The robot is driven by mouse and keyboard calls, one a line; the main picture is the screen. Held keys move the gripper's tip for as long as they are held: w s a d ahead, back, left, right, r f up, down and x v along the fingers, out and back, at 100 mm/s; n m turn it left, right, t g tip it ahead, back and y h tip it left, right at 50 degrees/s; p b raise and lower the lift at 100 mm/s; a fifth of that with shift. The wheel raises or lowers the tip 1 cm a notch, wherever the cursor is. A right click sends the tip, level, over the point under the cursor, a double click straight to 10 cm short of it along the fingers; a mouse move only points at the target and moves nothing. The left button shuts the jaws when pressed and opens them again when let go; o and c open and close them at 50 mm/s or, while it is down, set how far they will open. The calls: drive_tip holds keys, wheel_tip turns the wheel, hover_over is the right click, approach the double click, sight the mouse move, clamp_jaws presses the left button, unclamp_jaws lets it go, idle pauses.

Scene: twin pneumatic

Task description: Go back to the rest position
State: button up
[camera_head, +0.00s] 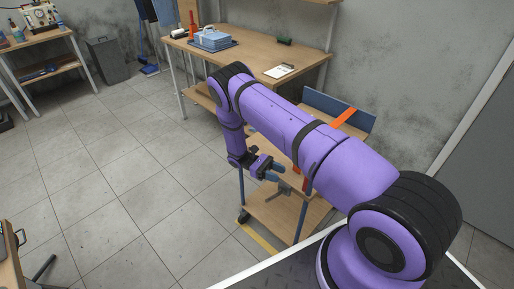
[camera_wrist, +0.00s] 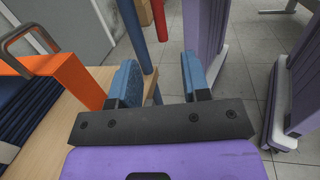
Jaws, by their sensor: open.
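My purple arm reaches out from the lower right in the head view and bends down at its elbow. My gripper (camera_head: 268,169) hangs beside a small wooden cart (camera_head: 285,215), near its blue posts. In the wrist view, my gripper (camera_wrist: 160,82) shows two blue fingers spread apart with nothing between them. A blue post and a red post stand beyond the fingers there. The gap between the fingers and the cart is hard to judge.
An orange piece (camera_wrist: 72,78) and dark blue folded items (camera_wrist: 22,120) lie close left of the fingers on the cart's top. A workbench (camera_head: 262,62) with a blue case (camera_head: 212,39) stands behind. Open tiled floor (camera_head: 120,165) lies to the left.

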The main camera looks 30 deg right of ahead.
drive_tip(key=shift+r, duration=0.1)
drive_tip(key=a+r+m+t+y, duration=0.25)
drive_tip(key=r+t, duration=0.25)
drive_tip(key=r, duration=1.3)
drive_tip(key=a+r+m+t+y, duration=0.1)
drive_tip(key=r+t+y, duration=0.3)
drive_tip(key=r, duration=1.4)
drive_tip(key=s+r+m+t+y, duration=0.1)
drive_tip(key=s+r+t+y, duration=0.1)
drive_tip(key=s+r+t, duration=0.7)
drive_tip(key=s+a+r+m+t, duration=0.1)
drive_tip(key=s+r, duration=0.3)
drive_tip(key=s, duration=0.3)
drive_tip(key=s+a+r+t+y, duration=0.1)
drive_tip(key=s+r, duration=0.3)
drive_tip(key=s, duration=0.4)
drive_tip(key=shift+a+m+t, duration=0.3)
drive_tip(key=shift+m+t, duration=0.05)
drive_tip(key=shift+t, duration=0.35)
